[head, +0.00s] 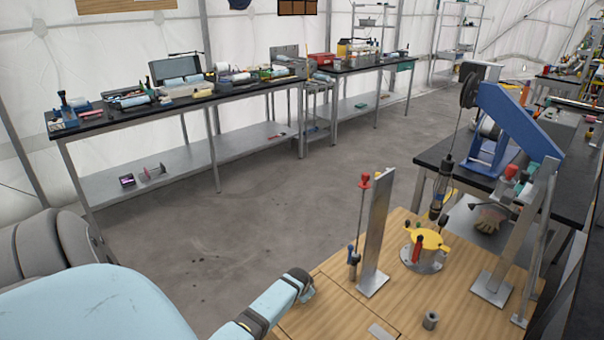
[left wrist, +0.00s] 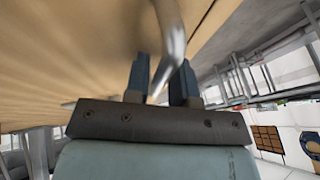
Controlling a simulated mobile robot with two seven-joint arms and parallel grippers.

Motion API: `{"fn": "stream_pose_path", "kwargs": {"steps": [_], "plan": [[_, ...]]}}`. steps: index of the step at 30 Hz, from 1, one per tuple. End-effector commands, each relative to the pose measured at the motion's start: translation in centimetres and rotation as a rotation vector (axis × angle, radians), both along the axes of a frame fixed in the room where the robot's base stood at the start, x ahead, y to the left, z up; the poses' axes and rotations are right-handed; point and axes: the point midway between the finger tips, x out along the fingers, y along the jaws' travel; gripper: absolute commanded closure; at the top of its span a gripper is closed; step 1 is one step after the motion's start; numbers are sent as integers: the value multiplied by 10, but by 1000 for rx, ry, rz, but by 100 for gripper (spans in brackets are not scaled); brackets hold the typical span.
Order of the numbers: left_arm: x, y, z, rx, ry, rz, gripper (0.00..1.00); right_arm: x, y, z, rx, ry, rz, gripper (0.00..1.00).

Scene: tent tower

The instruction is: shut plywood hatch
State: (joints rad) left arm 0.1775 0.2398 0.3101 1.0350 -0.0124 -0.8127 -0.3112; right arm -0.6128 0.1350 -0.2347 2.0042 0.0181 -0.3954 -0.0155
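The plywood top (head: 470,290) fills the lower right of the head view. A seam marks off a front-left panel (head: 325,312), apparently the hatch, with a small metal plate (head: 382,332) at the seam. I cannot tell its exact angle. My left gripper (head: 303,279) is at this panel's left edge; its fingers are hard to make out there. In the left wrist view, my left gripper (left wrist: 162,72) has its blue fingers apart, with a bent metal bar (left wrist: 172,28) passing between them close to the plywood (left wrist: 70,50). My right gripper is out of view.
A steel upright (head: 376,235), a red-knobbed rod (head: 362,215), a yellow-topped fixture (head: 428,240) and a small metal cylinder (head: 431,320) stand on the plywood. A blue-armed machine (head: 515,120) is at right. Open concrete floor (head: 270,220) lies beyond.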

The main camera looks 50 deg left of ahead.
Motion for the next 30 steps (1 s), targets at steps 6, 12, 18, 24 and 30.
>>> {"fn": "stream_pose_path", "kwargs": {"steps": [6, 12, 18, 24, 30], "plan": [[-1, -1, -3, -1, 1, -1, 78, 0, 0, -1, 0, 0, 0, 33], [-4, -4, 5, 0, 3, -2, 78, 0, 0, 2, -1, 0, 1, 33], [-17, -14, 39, 3, -1, -4, 78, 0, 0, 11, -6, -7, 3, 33], [-34, -29, 80, 2, -2, -3, 78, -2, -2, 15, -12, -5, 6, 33], [-47, -39, 110, 3, -1, -2, 78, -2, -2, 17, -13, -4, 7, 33]]}}
